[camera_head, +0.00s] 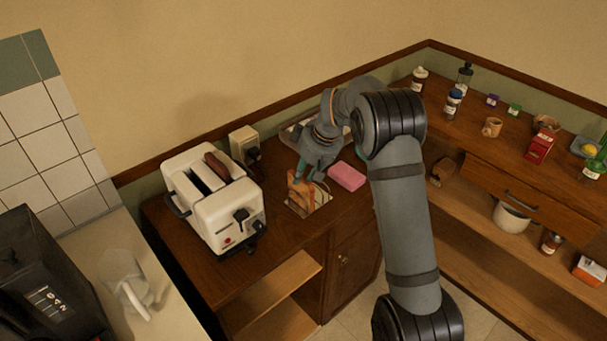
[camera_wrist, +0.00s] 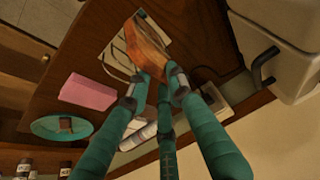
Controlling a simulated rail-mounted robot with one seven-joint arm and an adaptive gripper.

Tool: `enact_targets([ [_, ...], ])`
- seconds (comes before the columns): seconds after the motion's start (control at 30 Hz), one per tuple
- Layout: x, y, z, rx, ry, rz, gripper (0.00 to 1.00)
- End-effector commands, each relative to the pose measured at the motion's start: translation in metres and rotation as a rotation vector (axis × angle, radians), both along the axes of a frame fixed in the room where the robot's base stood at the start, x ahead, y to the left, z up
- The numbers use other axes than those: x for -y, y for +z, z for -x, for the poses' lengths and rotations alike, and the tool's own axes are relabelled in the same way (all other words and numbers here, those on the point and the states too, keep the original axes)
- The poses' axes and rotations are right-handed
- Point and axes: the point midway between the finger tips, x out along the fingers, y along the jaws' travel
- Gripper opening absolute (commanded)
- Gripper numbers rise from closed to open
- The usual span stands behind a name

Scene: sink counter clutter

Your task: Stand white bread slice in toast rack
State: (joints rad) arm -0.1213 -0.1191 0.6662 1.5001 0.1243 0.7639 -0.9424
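The bread slice (camera_head: 299,193), with a brown crust, is upright at the toast rack (camera_head: 322,197), a wire frame over a pale base on the counter. In the wrist view the slice (camera_wrist: 148,45) stands beside the rack's wire loops (camera_wrist: 113,62); whether its lower edge rests in a slot is hidden. My gripper (camera_head: 301,179) is above the rack. Its teal fingers (camera_wrist: 160,80) close in on the slice's near edge from both sides and appear to grip it.
A white toaster (camera_head: 228,205) with a dark slice in a slot stands left of the rack. A pink sponge (camera_head: 347,176) lies just right of it. A teal dish (camera_wrist: 62,128) and a tray (camera_head: 292,134) are behind. The counter's front edge is close.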

Motion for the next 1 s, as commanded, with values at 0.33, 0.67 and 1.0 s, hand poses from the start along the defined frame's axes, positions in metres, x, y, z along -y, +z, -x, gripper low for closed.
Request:
enact_targets([
  [0.33,0.0,0.001,0.0,0.0,0.0,0.0,0.37],
  [0.67,0.001,0.008,0.0,0.002,0.0,-0.001,0.37],
  [1.0,0.019,0.071,0.018,0.007,0.0,-0.002,0.37],
])
